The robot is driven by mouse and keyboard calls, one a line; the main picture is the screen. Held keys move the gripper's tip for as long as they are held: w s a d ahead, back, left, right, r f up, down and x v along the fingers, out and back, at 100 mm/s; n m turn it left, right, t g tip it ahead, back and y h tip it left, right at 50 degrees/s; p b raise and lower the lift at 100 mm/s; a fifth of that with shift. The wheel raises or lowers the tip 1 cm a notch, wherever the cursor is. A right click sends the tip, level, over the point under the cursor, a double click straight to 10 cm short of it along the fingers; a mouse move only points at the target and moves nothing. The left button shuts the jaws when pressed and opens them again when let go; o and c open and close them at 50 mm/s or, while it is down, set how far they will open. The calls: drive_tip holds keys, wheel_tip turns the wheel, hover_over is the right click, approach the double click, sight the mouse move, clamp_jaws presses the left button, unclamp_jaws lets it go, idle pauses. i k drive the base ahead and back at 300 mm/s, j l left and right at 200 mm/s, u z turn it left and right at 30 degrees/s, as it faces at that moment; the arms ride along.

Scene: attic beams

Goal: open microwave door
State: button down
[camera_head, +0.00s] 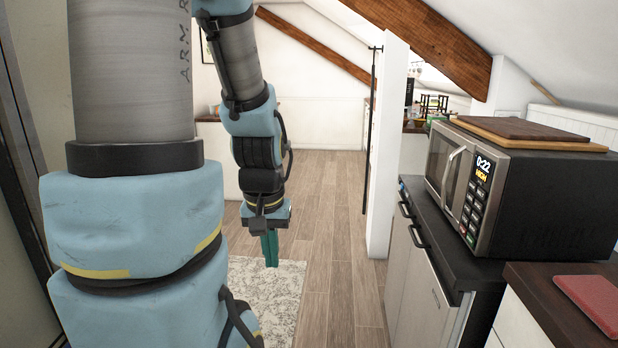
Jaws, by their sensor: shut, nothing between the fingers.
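The microwave (545,200) stands on the dark counter at the right. Its front faces left, with a window, a pale vertical handle (453,170) and a control panel (477,195) whose display reads 0:22. The door looks closed. My gripper (270,250) hangs down left of the picture's middle, over the floor. Its teal fingers are together with nothing between them. It is well apart from the microwave, with open floor between them in the picture.
Wooden boards (530,134) lie on top of the microwave. Below it is a dark counter (450,255) over cabinets with black handles. A red board (594,302) lies at the lower right. A white post (388,150) stands beyond.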

sight(452, 203)
drive_tip(key=z, duration=1.15)
